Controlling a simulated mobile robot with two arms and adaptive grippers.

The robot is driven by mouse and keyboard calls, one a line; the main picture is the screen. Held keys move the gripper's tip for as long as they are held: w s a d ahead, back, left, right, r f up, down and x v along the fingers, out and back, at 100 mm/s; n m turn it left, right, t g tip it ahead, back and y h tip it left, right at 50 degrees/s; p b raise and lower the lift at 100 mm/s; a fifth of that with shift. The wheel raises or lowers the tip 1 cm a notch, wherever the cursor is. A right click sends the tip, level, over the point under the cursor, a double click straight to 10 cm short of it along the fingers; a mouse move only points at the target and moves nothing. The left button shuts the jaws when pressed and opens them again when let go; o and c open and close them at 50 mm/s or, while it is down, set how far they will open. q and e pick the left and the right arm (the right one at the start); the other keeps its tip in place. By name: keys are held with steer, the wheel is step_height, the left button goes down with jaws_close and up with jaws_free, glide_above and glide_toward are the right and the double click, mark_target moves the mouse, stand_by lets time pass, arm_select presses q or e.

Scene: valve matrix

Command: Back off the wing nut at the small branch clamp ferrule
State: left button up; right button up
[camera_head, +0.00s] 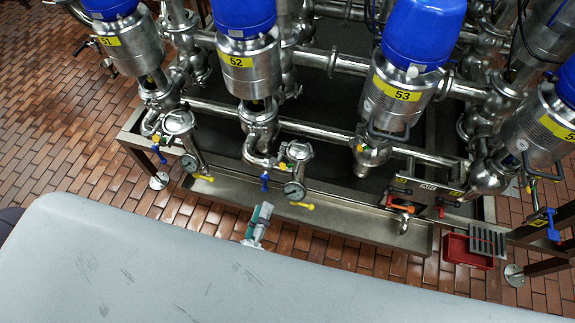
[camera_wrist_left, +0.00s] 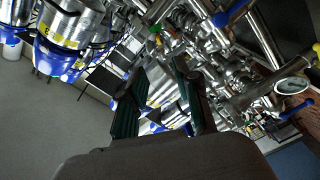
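My left gripper (camera_head: 264,209) shows in the head view just beyond the grey surface of my own body, below the pipework in the picture. In the left wrist view its two teal fingers (camera_wrist_left: 160,66) stand apart with nothing held between them; pipework and valves lie beyond. Round clamped fittings show on the branches below valve 51 (camera_head: 178,122) and valve 52 (camera_head: 298,151). I cannot tell which fitting is the small branch clamp ferrule, and its wing nut is too small to make out. My right gripper is not in view.
Blue-topped steel valves marked 51 (camera_head: 118,45), 52 (camera_head: 247,65) and 53 (camera_head: 398,92) stand above a steel drip tray (camera_head: 350,226). A gauge (camera_head: 294,190) and yellow handle (camera_head: 302,206) project near my gripper. A red bin (camera_head: 466,252) sits at right.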

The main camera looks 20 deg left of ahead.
arm_select(q)
steer(key=p, duration=0.1)
glide_toward(276, 163)
steer(key=w, duration=0.4)
steer(key=w+p, duration=0.1)
steer(key=w, duration=0.5)
steer(key=shift+d+f, duration=0.2)
steer(key=shift+f, duration=0.1)
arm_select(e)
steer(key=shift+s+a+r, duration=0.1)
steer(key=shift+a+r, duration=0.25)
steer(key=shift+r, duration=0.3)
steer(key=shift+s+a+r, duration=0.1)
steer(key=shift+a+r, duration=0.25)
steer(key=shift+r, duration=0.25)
arm_select(q)
jaws_close()
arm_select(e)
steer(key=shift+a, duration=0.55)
